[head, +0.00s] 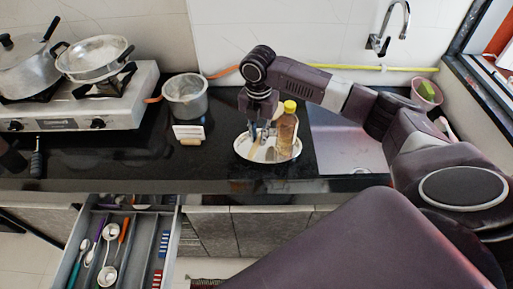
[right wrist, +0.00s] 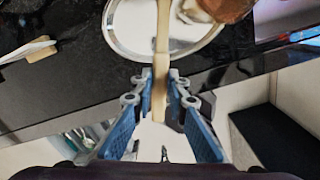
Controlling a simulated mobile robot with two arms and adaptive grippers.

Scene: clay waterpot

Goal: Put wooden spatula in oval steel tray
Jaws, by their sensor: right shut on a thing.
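The wooden spatula is a long pale strip (right wrist: 162,48) in the right wrist view. My right gripper (right wrist: 159,88) is shut on it, with the strip running between the two blue-padded fingers and out over the tray. The oval steel tray (right wrist: 120,33) is shiny and lies on the dark counter; it also shows in the head view (head: 241,153). In the head view my right gripper (head: 262,125) points down over the tray, beside a bottle. Whether the spatula touches the tray is hard to tell. My left gripper is not in view.
A yellow-capped bottle (head: 287,128) stands on the tray's right side. A steel pot (head: 185,98) and a small white item with a wooden part (head: 189,135) are left of the tray. A sink (head: 345,150) is to the right. An open cutlery drawer (head: 139,245) juts out below the counter.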

